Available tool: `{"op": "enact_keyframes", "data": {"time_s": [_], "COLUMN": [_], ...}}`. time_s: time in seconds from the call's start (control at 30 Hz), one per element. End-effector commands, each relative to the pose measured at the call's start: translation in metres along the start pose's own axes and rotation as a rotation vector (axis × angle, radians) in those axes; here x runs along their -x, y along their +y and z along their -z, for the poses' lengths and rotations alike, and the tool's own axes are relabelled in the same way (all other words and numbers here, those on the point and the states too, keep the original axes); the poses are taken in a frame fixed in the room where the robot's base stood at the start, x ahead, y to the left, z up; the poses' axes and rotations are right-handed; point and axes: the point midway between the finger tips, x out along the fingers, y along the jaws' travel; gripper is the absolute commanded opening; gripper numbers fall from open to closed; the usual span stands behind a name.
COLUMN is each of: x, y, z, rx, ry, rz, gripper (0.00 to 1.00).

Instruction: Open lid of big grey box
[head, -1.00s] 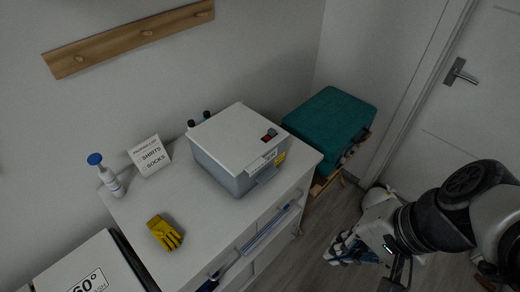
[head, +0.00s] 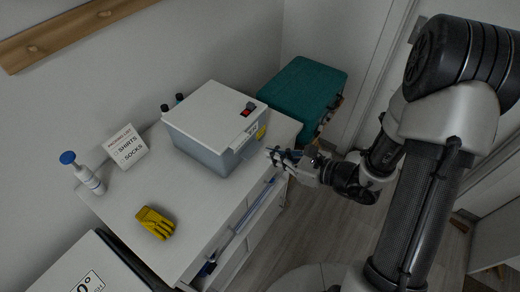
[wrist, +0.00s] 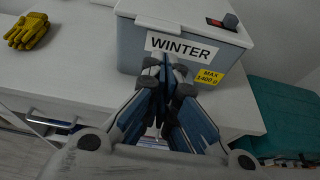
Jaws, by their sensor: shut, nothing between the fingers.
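The big grey box (head: 212,154) stands on the white dresser, its pale lid (head: 215,112) closed. A red and black latch or switch (head: 248,109) sits on the lid near its front right edge. In the wrist view the box (wrist: 135,55) shows a "WINTER" label (wrist: 182,47) and a yellow "MAX" sticker (wrist: 209,76) on its front. My gripper (head: 272,153) is just right of the box's front side, apart from it in the head view. In the wrist view my gripper (wrist: 168,70) is shut and empty, its fingertips overlapping the label's lower edge.
The white dresser (head: 190,220) also holds a yellow glove (head: 154,222), a spray bottle (head: 83,173), a "SHIRTS SOCKS" sign (head: 126,145) and dark-capped bottles behind the box. A teal case (head: 303,92) stands right of the dresser. One drawer stands partly open.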

Motion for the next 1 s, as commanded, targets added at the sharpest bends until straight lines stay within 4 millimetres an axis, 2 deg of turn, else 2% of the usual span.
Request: {"op": "enact_keyframes", "data": {"time_s": [0.3,0.5,0.67,1.0], "x": [-0.059,-0.083,-0.088,-0.088], "y": [0.003,0.002,0.002,0.001], "z": [0.002,0.001,0.000,-0.001], "rx": [0.005,0.005,0.004,0.004], "ry": [0.000,0.001,0.001,0.002], "rz": [-0.008,-0.006,-0.004,-0.004], "gripper": [0.00,0.00,0.00,0.00]}}
